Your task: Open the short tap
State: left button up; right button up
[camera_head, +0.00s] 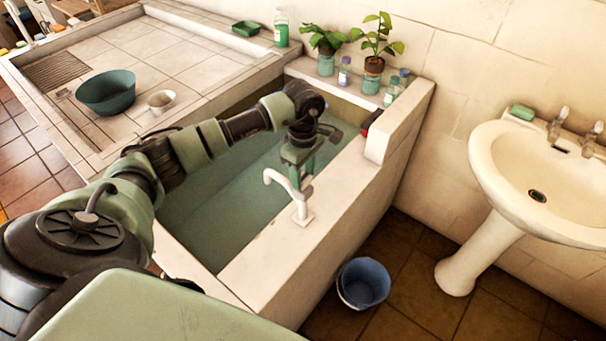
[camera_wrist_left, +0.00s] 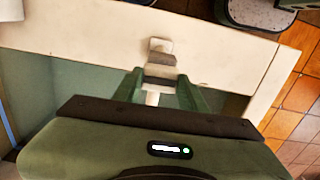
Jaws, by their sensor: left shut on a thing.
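The short tap (camera_head: 302,206) is off-white and stands on the pale ledge of the water-filled tank, its curved spout pointing left over the water. My left gripper (camera_head: 298,172) reaches down from above and is shut on the upper part of the tap. In the left wrist view, the tap (camera_wrist_left: 160,60) shows between and beyond the two green fingers of the gripper (camera_wrist_left: 159,88). The fingers hide part of the tap's top, so I cannot tell how its handle is turned. My right gripper is not in view.
The tank ledge (camera_head: 262,262) runs around the water. Potted plants (camera_head: 373,62) and small bottles stand at its far end. A blue bucket (camera_head: 363,284) stands on the floor beside it. A washbasin (camera_head: 545,165) is at the right. A green bowl (camera_head: 106,92) sits on the tiled counter.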

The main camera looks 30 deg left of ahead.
pick_arm(q)
jog(key=n+b, duration=0.1)
jog(key=n, duration=0.1)
jog(key=shift+f+n+b, duration=0.1)
jog(key=shift+n+b, duration=0.2)
jog(key=n+b, duration=0.2)
jog(key=n, duration=0.3)
jog(key=shift+n, duration=0.3)
jog(key=n+b, duration=0.1)
jog(key=n, duration=0.3)
jog(key=shift+n+b, duration=0.3)
jog(key=shift+b, duration=0.1)
jog(key=n, duration=0.4)
jog(key=shift+b, duration=0.4)
jog(key=shift+n, duration=0.3)
jog(key=shift+r, duration=0.2)
jog(key=o, duration=1.4)
